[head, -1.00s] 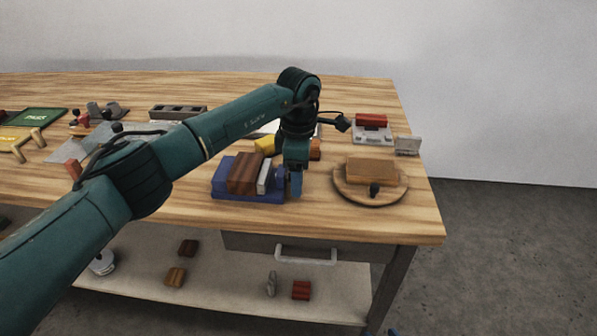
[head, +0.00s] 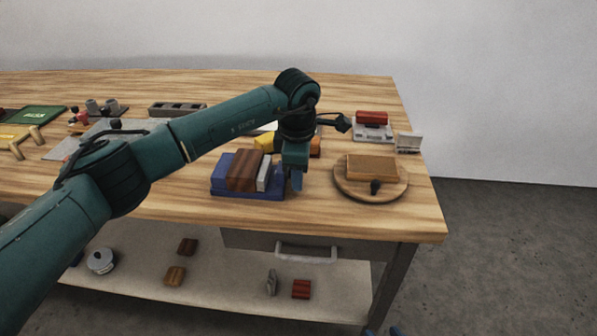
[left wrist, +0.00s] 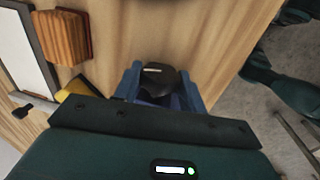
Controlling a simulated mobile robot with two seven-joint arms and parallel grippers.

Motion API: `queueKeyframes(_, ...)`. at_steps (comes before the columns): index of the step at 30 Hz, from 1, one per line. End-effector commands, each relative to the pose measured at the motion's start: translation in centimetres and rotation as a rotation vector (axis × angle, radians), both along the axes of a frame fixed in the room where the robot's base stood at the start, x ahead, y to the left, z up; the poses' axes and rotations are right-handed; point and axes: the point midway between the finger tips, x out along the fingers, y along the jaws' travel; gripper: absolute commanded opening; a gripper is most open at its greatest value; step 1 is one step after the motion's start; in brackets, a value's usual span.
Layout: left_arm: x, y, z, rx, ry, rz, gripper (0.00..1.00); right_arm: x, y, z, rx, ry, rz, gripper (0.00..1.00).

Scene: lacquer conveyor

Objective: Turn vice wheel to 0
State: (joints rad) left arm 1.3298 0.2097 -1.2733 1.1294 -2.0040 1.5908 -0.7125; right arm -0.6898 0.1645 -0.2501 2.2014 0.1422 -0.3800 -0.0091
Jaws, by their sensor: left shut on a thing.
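The vice (head: 225,188) is blue and sits near the front edge of the bench, with a dark brown striped block (head: 244,172) and a pale grey piece beside it. My left gripper (head: 296,182) is at the vice's right end, pointing down. In the left wrist view the dark vice wheel (left wrist: 160,80), with a small pale mark, lies between the blue fingers of this gripper (left wrist: 160,92), which are shut on it. In the head view the arm and fingers hide the wheel. Only the blue fingertips of my right gripper (head: 383,332) show at the bottom edge, apart.
A round wooden turntable (head: 352,192) with a tan block stands close to the right of my left gripper. Yellow and orange blocks (head: 264,142) lie just behind it. A drawer handle (head: 306,253) juts out below the bench edge. Bare bench lies in front of the vice.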

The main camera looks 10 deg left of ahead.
Motion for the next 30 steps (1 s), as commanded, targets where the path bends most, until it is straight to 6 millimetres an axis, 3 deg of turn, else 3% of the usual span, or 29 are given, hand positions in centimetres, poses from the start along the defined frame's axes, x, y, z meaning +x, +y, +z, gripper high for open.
queueKeyframes(2,0.1,0.2,-0.3,0.000,-0.067,-0.002,0.18,-0.2,-0.2,-0.6,-0.001,-0.018,-0.007,0.36)
queueKeyframes(12,-0.2,0.1,-0.4,-0.002,-0.314,-0.001,0.18,-1.5,-2.1,0.6,-0.023,-0.167,-0.039,0.36)
queueKeyframes(26,-0.3,0.0,0.1,-0.003,-0.355,0.002,0.18,-1.6,-2.4,1.4,-0.031,-0.197,-0.042,0.36)
queueKeyframes(27,-0.3,0.0,0.1,-0.003,-0.355,0.002,0.43,-1.6,-2.4,1.4,-0.031,-0.197,-0.042,0.36)
queueKeyframes(30,-0.3,0.0,0.1,-0.003,-0.354,0.002,0.52,-1.6,-2.4,1.4,-0.031,-0.196,-0.042,0.36)
